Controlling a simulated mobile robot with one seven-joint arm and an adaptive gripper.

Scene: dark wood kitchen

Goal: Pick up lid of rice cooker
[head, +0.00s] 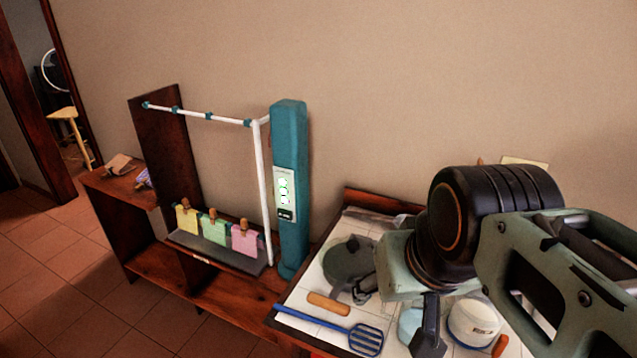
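A white round vessel (475,324) with a small marking on its side stands on the table at the lower right. It may be the rice cooker, but my arm hides part of it and I cannot make out a separate lid. A grey-green round item (349,261) lies farther left on the table; I cannot tell whether it is a lid or a pan. A dark part that looks like my gripper (430,335) hangs over the table, just left of the white vessel in the picture. Its fingertips are not clear, and I see nothing held in it.
A blue slotted turner (362,338) and an orange-brown handle (328,304) lie near the table's front left. A pale blue item (410,322) is partly hidden by my gripper. Left stands a wooden shelf (150,262) with a teal post (289,150) and white rail. Tiled floor is free at left.

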